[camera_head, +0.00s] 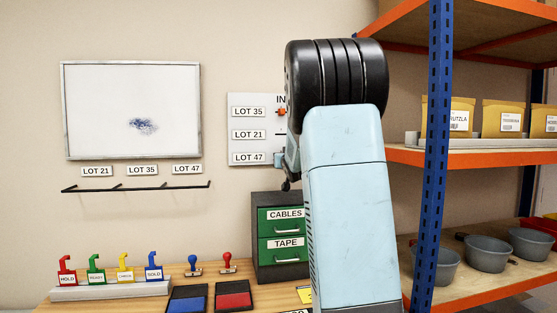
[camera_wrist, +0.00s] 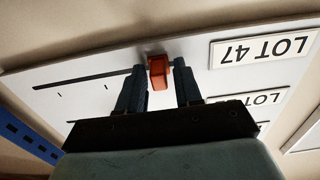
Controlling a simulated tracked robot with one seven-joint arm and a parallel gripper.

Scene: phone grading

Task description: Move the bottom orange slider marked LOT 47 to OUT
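The board (camera_head: 241,102) on the wall has rows labelled LOT 35, LOT 21 and, at the bottom, LOT 47 (camera_head: 248,158). "IN" shows at its top; the right part, where OUT might be, is hidden behind my arm. In the wrist view, which is upside down, an orange slider (camera_wrist: 158,73) sits on the dark slot (camera_wrist: 85,77) of the LOT 47 row, at the end near the LOT 47 label (camera_wrist: 264,48). My gripper (camera_wrist: 160,75) has one finger on each side of the slider, apparently with thin gaps and not clamped.
An orange slider (camera_head: 281,112) shows beside the LOT 35 label. A green drawer cabinet (camera_head: 283,238) stands below the board. A shelf rack with a blue post (camera_head: 437,150) stands close to the right of my arm.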

